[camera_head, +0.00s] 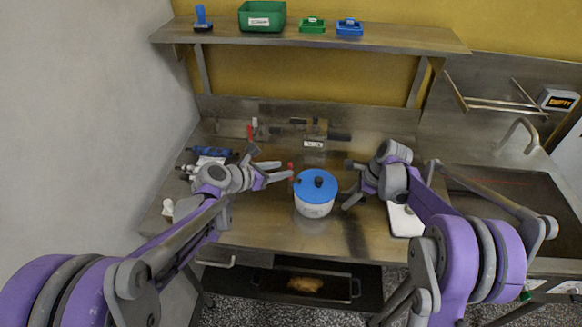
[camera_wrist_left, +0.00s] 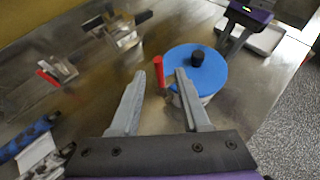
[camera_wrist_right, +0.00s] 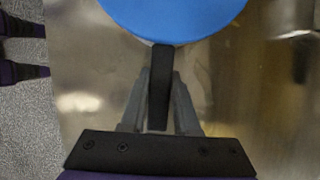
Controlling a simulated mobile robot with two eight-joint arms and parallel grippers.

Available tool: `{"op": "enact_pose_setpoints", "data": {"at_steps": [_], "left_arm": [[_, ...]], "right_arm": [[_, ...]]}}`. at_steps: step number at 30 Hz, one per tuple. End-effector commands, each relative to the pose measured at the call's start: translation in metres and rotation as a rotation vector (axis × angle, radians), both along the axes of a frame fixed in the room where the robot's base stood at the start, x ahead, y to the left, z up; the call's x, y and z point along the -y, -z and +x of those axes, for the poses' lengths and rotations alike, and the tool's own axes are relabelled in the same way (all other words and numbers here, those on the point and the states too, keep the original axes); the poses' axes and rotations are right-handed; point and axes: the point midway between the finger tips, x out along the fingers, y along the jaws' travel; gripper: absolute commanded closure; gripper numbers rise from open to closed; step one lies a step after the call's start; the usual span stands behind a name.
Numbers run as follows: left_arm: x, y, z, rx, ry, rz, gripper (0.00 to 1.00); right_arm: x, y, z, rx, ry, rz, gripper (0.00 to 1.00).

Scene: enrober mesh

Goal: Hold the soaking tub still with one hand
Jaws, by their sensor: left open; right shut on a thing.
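The soaking tub (camera_head: 314,208) is a white pot with a blue lid and a black knob, upright on the steel table. Its blue lid fills the top of the right wrist view (camera_wrist_right: 175,15) and also shows in the left wrist view (camera_wrist_left: 195,70). My right gripper (camera_head: 347,184) is at the tub's right side, shut on a black side handle (camera_wrist_right: 159,85). My left gripper (camera_head: 288,172) is open and empty at the tub's left. A red upright piece (camera_wrist_left: 159,73) shows between its fingers, beside the tub; I cannot tell what it belongs to.
Clamp-like fixtures (camera_head: 315,130) stand at the table's back. Blue items (camera_head: 215,152) lie at the left, a white tray (camera_head: 402,220) at the right. A sink (camera_head: 500,195) is further right. A shelf (camera_head: 300,35) above holds a green bin (camera_head: 262,16). Table front is clear.

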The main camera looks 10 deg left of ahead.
Motion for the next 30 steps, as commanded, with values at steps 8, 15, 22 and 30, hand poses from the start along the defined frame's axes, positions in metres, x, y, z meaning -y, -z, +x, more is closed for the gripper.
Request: {"op": "enact_pose_setpoints", "data": {"at_steps": [8,15,22,30], "left_arm": [[-0.019,-0.016,-0.023,0.0,0.0,0.0,0.54],[-0.02,-0.017,-0.025,0.0,0.001,0.0,0.54],[-0.02,-0.017,-0.025,0.0,0.001,0.0,0.54],[-0.02,-0.017,-0.025,0.0,0.0,0.0,0.54]], "right_arm": [[0.0,0.0,0.0,-0.001,-0.001,0.0,1.0],[0.0,0.0,0.0,0.0,-0.001,0.0,1.0],[0.0,0.0,0.0,0.0,0.0,0.0,0.6],[0.0,0.0,0.0,0.0,-0.001,0.0,0.35]]}}
